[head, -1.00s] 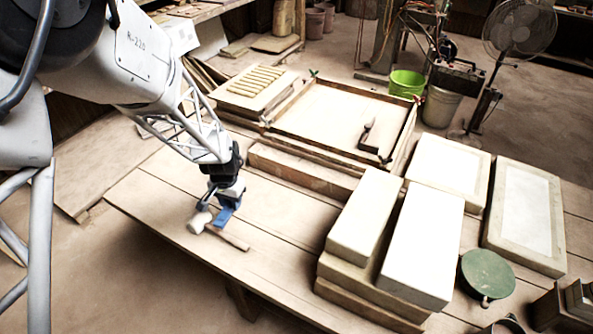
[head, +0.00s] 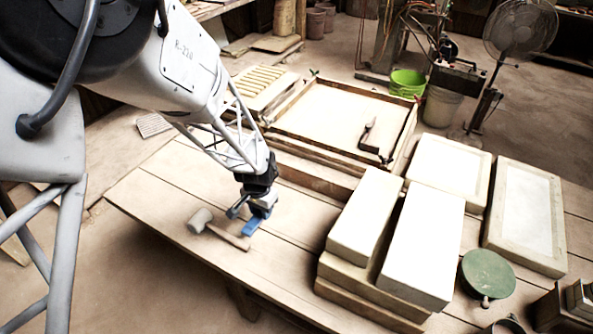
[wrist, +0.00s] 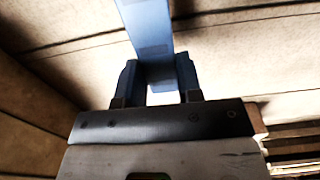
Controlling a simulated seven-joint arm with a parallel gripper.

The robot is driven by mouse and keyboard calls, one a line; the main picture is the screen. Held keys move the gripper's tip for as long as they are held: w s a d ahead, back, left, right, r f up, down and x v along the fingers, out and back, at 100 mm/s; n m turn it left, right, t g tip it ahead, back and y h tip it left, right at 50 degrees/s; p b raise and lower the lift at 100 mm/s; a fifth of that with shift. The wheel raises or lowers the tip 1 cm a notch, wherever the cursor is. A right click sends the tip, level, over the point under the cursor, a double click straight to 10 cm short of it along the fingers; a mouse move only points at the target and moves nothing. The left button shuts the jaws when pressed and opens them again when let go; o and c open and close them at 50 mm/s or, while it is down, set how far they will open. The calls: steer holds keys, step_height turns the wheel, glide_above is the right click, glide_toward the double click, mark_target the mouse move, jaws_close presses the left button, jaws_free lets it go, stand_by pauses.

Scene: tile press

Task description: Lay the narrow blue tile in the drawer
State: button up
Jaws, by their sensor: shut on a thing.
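My gripper (head: 259,207) is over the plank table, just right of a mallet. It is shut on the narrow blue tile (head: 252,227), which juts out below the jaws. In the wrist view the tile (wrist: 147,28) runs from between the two blue fingers (wrist: 158,82) to the top edge of the picture. In the head view the tile is small, and I cannot tell whether it touches the mallet's handle. I cannot clearly make out a drawer in either view.
The mallet (head: 200,220) lies near the table's front edge. Stacked pale blocks (head: 423,245) stand to the right. A shallow wooden-framed tray (head: 292,95) with a dark tool (head: 369,137) in it is at the back. The table's left part (head: 160,190) is clear.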

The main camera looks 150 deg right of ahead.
steer(key=s+d, duration=0.2)
steer(key=s, duration=0.3)
steer(key=s+d+f, duration=0.1)
steer(key=s, duration=0.4)
steer(key=s+d, duration=0.2)
steer(key=s, duration=0.3)
steer(key=shift+d+f, duration=0.25)
steer(key=shift+d, duration=0.1)
steer(key=shift+f, duration=1.75)
steer(key=shift+f, duration=0.1)
steer(key=o, duration=1)
steer(key=shift+c, duration=0.2)
step_height(320, 180, up, 12)
